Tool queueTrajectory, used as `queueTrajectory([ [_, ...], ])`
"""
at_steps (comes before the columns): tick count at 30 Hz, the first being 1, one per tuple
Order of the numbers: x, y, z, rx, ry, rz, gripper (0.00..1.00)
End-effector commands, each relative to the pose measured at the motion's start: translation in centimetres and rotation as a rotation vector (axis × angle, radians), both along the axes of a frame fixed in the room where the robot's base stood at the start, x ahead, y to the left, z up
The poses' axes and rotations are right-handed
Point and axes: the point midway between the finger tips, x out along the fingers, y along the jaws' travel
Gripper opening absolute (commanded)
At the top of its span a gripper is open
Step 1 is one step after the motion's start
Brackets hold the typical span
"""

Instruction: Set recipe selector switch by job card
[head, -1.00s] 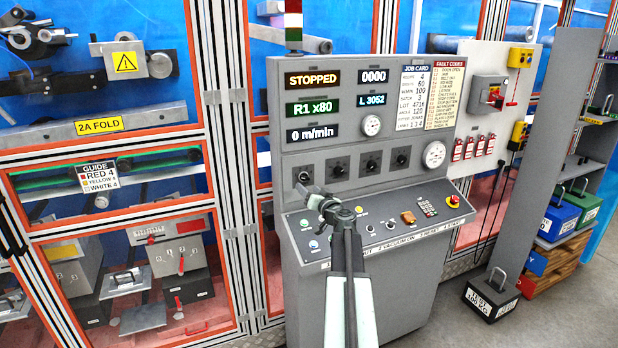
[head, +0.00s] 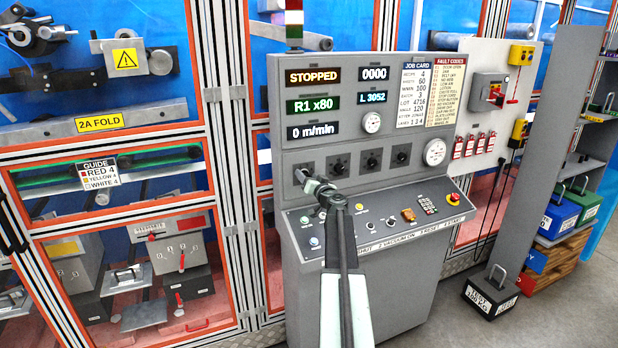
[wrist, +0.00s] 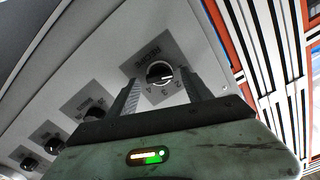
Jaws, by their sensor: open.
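The recipe selector switch (wrist: 160,72) is a round black knob with a light pointer mark on a grey plate lettered RECIPE, in the wrist view. The pointer seems to lie toward the picture's right; the numbers around it are small. My gripper (wrist: 160,79) is open, its fingers on either side of the knob in that view; contact cannot be told. In the head view my gripper (head: 306,182) is at the leftmost knob of the row and covers most of it. The job card (head: 416,95) reads recipe 4. The green display (head: 312,106) reads R1 x80.
Three similar knobs (head: 372,162) continue the row to the right. Below is the sloped button desk (head: 385,220) with small buttons and a keypad. The status display (head: 313,76) reads STOPPED. A framed machine guard (head: 226,165) stands close on the left.

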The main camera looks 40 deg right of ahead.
Motion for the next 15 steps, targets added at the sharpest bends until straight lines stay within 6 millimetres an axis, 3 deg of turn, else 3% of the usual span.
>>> queueTrajectory([
  [1,-0.03,0.0,0.0,0.0,0.0,0.0,0.55],
  [7,-0.06,-0.02,-0.01,0.0,0.0,0.0,0.0],
  [15,-0.02,-0.05,-0.01,0.021,-0.008,-0.002,0.0],
])
